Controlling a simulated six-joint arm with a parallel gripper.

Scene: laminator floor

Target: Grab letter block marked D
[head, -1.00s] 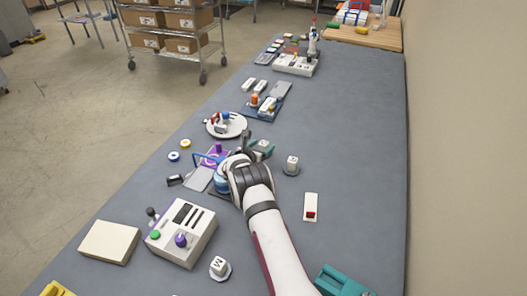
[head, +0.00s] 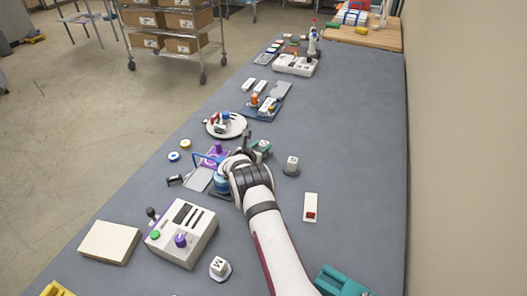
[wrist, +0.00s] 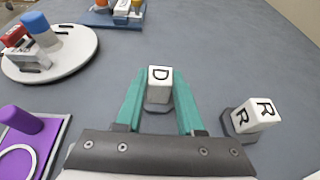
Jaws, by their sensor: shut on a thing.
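The white letter block marked D (wrist: 158,91) stands between my gripper's two teal fingers in the wrist view, with its black letter showing on top. My gripper (wrist: 157,78) is shut on it, one finger against each side. In the head view my gripper (head: 259,149) is at mid-table, beyond my dark wrist, and the block is mostly hidden there. I cannot tell whether the block is clear of its base.
A white block marked R (wrist: 256,115) sits on a dark base just right of my gripper. A round white plate (wrist: 75,62) with coloured pieces is at left, and a purple piece (wrist: 22,119) lies nearer. The table (head: 355,150) is clear farther right.

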